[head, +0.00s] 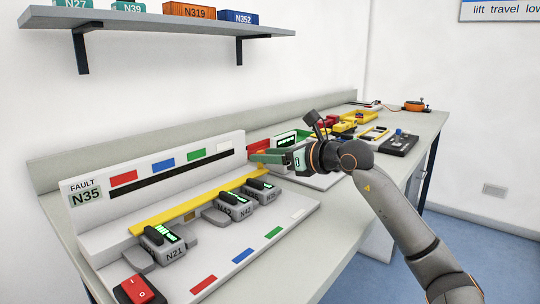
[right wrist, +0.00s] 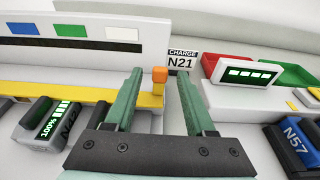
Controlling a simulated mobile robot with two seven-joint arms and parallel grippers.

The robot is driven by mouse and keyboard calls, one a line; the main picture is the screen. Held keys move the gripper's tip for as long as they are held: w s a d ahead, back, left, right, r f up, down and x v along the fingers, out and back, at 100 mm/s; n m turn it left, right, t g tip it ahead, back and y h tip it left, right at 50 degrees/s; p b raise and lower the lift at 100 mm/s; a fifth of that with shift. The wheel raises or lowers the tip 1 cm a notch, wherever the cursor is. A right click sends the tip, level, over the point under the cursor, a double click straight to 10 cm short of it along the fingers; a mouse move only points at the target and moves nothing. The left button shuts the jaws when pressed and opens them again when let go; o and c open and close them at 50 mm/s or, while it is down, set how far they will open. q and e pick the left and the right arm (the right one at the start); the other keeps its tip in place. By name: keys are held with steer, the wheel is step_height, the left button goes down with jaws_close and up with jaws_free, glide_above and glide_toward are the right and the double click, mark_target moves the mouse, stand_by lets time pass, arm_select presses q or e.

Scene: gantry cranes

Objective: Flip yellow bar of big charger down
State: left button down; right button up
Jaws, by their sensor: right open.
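The big charger (head: 110,247) is a long white station with a tall back panel. Its yellow bar (head: 190,206) runs along the foot of that panel, behind several grey battery packs. In the right wrist view the yellow bar (right wrist: 82,93) ends at an upright orange knob (right wrist: 159,77). My right gripper (head: 257,157) is at the bar's right end. Its green fingers are open and the knob shows between their tips (right wrist: 161,73); I cannot tell whether they touch it. The left gripper is not in view.
A red switch (head: 139,289) sits at the charger's near left corner. A smaller charger with a green display (right wrist: 248,74) stands just right of the gripper, with a blue pack (right wrist: 290,150) in front. A shelf (head: 155,27) with small containers hangs above.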

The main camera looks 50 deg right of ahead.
steer(key=v, duration=1.2)
steer(key=shift+s, duration=0.25)
steer(key=shift+s, duration=0.1)
